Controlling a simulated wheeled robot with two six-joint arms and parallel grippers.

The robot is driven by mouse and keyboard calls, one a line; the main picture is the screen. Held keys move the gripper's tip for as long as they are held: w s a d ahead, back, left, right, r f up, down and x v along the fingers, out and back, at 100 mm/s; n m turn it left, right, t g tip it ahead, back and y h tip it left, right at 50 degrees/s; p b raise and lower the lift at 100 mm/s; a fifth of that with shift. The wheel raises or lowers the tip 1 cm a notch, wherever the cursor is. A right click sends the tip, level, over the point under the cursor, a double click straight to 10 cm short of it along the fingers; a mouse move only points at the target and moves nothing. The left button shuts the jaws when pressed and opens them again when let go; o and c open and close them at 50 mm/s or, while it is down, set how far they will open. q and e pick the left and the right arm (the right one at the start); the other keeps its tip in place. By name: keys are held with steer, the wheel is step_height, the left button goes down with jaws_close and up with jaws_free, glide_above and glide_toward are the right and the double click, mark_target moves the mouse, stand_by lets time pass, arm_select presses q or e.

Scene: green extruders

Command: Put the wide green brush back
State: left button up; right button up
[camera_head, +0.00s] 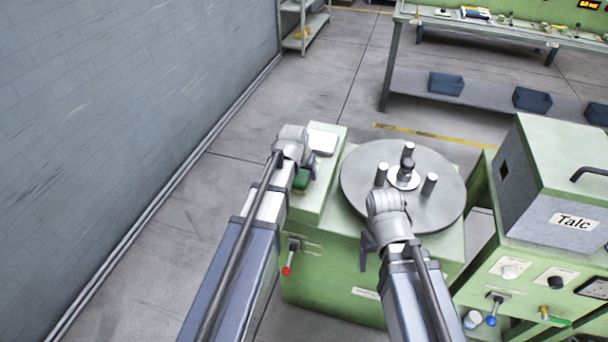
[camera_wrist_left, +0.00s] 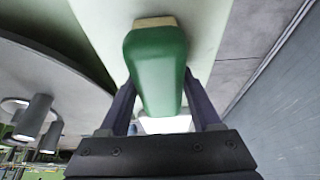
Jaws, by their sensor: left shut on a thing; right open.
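The wide green brush (camera_wrist_left: 158,65) is between the fingers of my left gripper (camera_wrist_left: 163,105), which is shut on it. The brush has a green body and a pale edge at its far end. In the head view the brush (camera_head: 302,180) shows partly beside my left gripper (camera_head: 309,167), over the green ledge left of the round plate. I cannot tell whether the brush touches the ledge. My right gripper (camera_head: 366,250) is open, at the front edge of the round plate; its fingers are mostly hidden.
The round grey plate (camera_head: 350,180) with several upright posts sits on the green machine (camera_head: 330,270). A white pad (camera_head: 322,139) lies on the ledge (camera_head: 325,190). The Talc box (camera_head: 560,170) stands at right. A red-knobbed lever (camera_head: 287,270) sticks out in front.

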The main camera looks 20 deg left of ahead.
arm_select(q)
steer(key=o, duration=0.7)
steer(key=shift+f, duration=0.2)
steer(key=o, duration=0.5)
steer(key=shift+r, duration=0.15)
steer(key=p+v, duration=1.1)
steer(key=v, duration=0.1)
steer(key=shift+r, duration=0.15)
steer(key=s+d+f+m+g, duration=0.1)
steer(key=s+d+g, duration=0.1)
steer(key=s+d, duration=0.4)
steer(key=s+d+m+g+y, duration=0.1)
steer(key=s+d+m+g, duration=0.1)
steer(key=s+d, duration=0.5)
steer(key=s, duration=0.6)
steer(key=shift+s+d+f+g+y, duration=0.25)
steer(key=shift+s+f+g+y, duration=0.05)
steer(key=shift+s+f+g, duration=0.1)
steer(key=shift+w, duration=0.1)
